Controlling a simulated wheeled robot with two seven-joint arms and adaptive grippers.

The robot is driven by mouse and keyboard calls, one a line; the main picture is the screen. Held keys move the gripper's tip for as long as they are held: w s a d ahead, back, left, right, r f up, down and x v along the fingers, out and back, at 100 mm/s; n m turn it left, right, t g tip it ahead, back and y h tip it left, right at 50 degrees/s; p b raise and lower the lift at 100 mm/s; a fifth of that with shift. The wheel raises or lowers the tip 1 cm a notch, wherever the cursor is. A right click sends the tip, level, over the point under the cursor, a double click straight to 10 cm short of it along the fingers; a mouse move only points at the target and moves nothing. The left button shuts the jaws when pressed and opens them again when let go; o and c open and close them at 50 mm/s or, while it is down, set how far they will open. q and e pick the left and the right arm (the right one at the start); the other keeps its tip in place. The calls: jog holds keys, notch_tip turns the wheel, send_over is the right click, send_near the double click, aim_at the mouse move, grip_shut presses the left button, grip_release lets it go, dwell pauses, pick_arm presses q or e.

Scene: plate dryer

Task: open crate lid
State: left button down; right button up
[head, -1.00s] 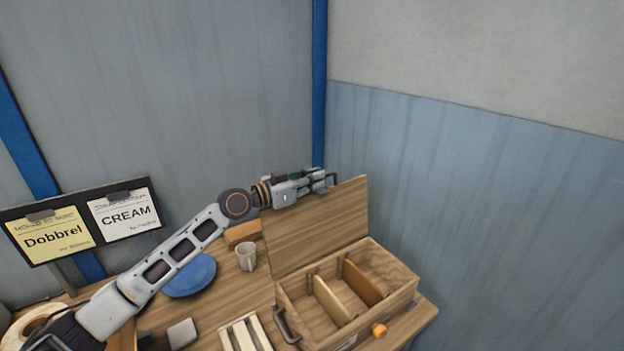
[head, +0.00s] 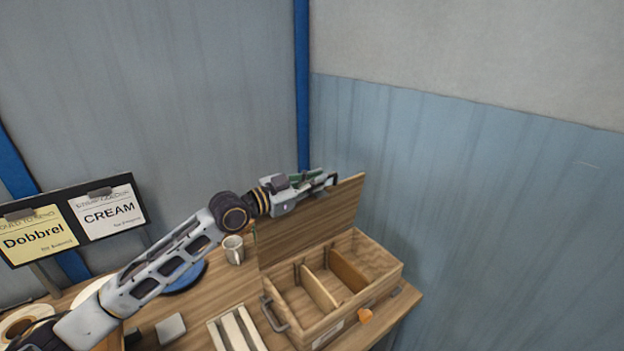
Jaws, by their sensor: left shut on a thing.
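The wooden crate (head: 330,331) stands at the right end of the table, with its inside showing and two dividers across it. Its lid (head: 300,233) stands raised along the back edge, roughly upright. My left gripper (head: 327,183) is at the lid's top edge and is shut on the lid, near its upper right part. The exact contact of the fingers is too small to see. My right gripper is not in view.
A grey handle (head: 274,314) is on the crate's left side. A mug (head: 233,250), a blue plate (head: 186,277), a white slatted rack (head: 237,331) and a grey block (head: 171,328) lie left of the crate. A small orange thing (head: 365,316) is at the crate's front. Walls stand close behind.

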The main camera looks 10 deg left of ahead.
pick_arm(q)
jog(key=shift+f, duration=0.15)
jog(key=c, duration=1.6)
grip_release()
jog(key=shift+c, duration=0.2)
jog(key=shift+a, duration=0.1)
jog(key=shift+o, duration=0.8)
jog(key=shift+s+a+f, duration=0.1)
jog(key=shift+s+a, duration=0.1)
jog(key=shift+s, duration=0.05)
jog(key=shift+v, duration=1.5)
jog(key=shift+r+v, duration=0.15)
jog(key=shift+v, duration=1.8)
jog(key=shift+r+v, duration=0.15)
jog(key=shift+v, duration=1.85)
jog(key=shift+s+a, duration=0.1)
jog(key=shift+s, duration=0.05)
